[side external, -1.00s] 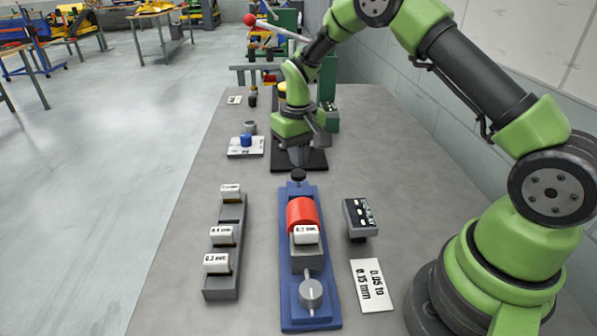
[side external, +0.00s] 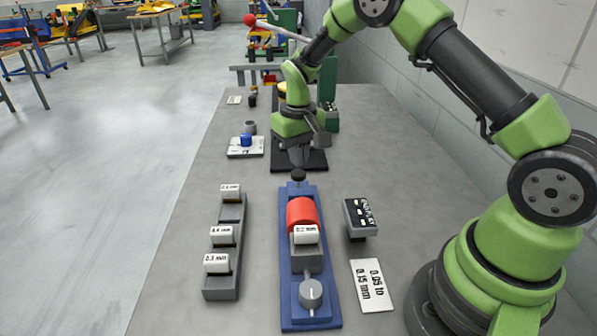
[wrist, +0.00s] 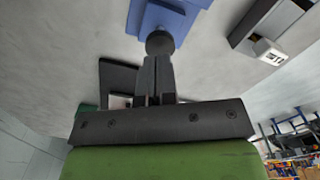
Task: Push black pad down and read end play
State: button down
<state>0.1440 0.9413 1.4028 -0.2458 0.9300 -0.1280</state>
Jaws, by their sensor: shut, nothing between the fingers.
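The black pad (side external: 298,175) is a round dark knob at the far end of the blue fixture (side external: 288,312). My gripper (side external: 299,166) is shut and empty, just behind the pad in the side view. In the wrist view the shut fingertips (wrist: 158,58) reach to the pad (wrist: 160,42); I cannot tell whether they touch. The fixture bears a red cylinder (side external: 301,212), a grey block with a white 0.2 mm tag (side external: 306,235) and a grey knob (side external: 311,293). A dark readout box (side external: 360,217) stands right of it; its figures are too small to read.
A white card (side external: 372,286) reads 0.05 to 0.15 mm. A grey rack (side external: 221,281) with white-tagged shims stands on the left. A black plate (side external: 314,160) lies behind my gripper. A white tray with a blue piece (side external: 245,146) is at the back left.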

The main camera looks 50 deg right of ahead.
jog(key=shift+f, duration=0.1)
dwell(0.3)
jog(key=shift+f, duration=1.2)
jog(key=shift+r, duration=2.3)
jog(key=shift+r, duration=0.1)
